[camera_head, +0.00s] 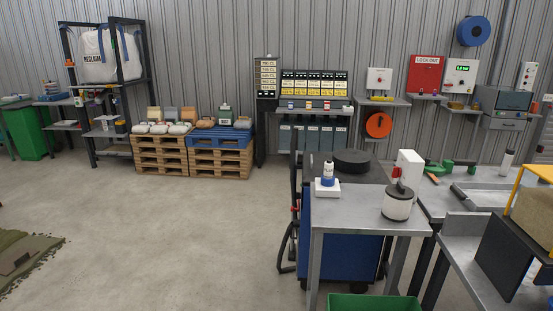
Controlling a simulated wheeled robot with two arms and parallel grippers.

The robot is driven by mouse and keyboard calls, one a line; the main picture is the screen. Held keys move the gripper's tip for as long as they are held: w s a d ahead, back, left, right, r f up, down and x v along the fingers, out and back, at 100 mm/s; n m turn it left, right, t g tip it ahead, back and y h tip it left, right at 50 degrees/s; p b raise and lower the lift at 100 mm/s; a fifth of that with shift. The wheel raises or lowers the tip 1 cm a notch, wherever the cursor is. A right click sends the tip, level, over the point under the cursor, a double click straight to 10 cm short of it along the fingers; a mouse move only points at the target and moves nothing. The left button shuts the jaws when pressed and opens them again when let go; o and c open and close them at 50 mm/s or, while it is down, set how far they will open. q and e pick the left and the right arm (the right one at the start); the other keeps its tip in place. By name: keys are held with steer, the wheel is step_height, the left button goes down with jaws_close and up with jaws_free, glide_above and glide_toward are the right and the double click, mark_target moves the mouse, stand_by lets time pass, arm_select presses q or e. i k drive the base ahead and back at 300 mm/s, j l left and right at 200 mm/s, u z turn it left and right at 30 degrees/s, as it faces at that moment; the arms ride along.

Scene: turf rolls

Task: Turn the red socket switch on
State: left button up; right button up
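A white box (411,162) stands upright on the metal bench at the right, with a red round part (397,172) on its left side. It looks like a switch or socket, but its on or off position is too small to tell. Another white box (379,78) with a small red part hangs on the back wall, above a small shelf. I cannot tell for sure which of these is the red socket switch. Neither of my grippers shows in the head view.
A grey metal table (350,214) stands in front, with a white-and-dark canister (397,204) and a small bottle (328,172) on it. A blue cart (345,235) is behind it and a green bin (373,303) below. The concrete floor (170,235) at left is mostly clear.

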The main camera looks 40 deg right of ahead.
mark_target(396, 172)
steer(key=i+j+u, duration=0.1)
steer(key=u, duration=0.4)
steer(key=i+j+u, duration=0.15)
steer(key=u, duration=0.35)
steer(key=i+j+u, duration=0.15)
steer(key=u, duration=0.35)
steer(key=i+l+z, duration=0.1)
steer(key=z, duration=0.35)
steer(key=i+z, duration=0.3)
steer(key=z, duration=0.15)
steer(key=i+z, duration=0.25)
steer(key=z, duration=0.25)
steer(key=i+j+z, duration=0.1)
steer(key=z, duration=0.35)
steer(key=i+l+z, duration=0.1)
steer(key=i+z, duration=0.3)
steer(key=i+j+z, duration=0.1)
steer(key=i+z, duration=0.3)
steer(key=i, duration=0.15)
steer(key=i+u, duration=0.15)
steer(key=i, duration=0.85)
steer(key=i+l+u, duration=0.15)
steer(key=i, duration=0.8)
steer(key=i+j+z, duration=0.1)
steer(key=i+z, duration=0.35)
steer(key=i+j+z, duration=0.15)
steer(key=z, duration=0.25)
steer(key=i+j+z, duration=0.45)
steer(key=k+l, duration=0.05)
steer(key=l, duration=0.05)
